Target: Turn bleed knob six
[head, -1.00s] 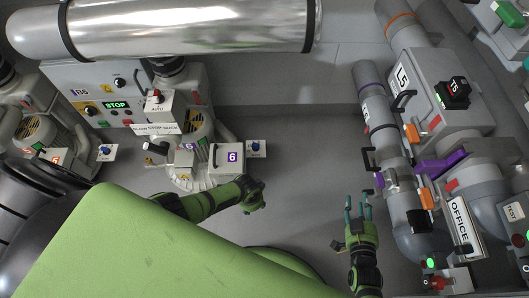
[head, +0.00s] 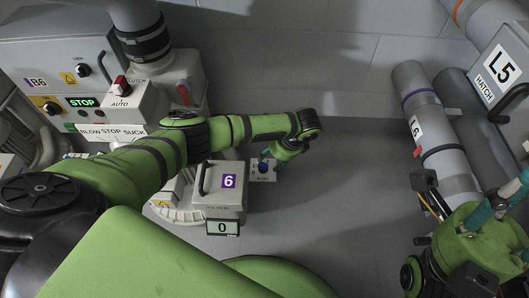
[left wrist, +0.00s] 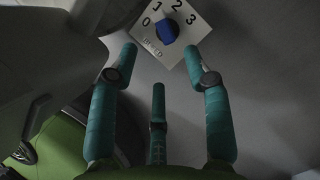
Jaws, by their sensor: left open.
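The blue bleed knob (head: 263,167) sits on a small white plate beside the grey box marked 6 (head: 228,181). My left gripper (head: 270,157) points down at the knob. In the left wrist view its fingers (left wrist: 160,58) are spread and empty, just short of the knob, with no contact visible. My right gripper (head: 508,215) is at the right edge, fingers apart and partly cut off.
The box's display (head: 222,228) reads 0. The B6 panel (head: 60,75) has a green STOP display and a BLOW STOP SUCK label. A grey L6 pipe (head: 440,150) and the L5 hatch (head: 497,68) stand at the right. Floor between box and pipe is clear.

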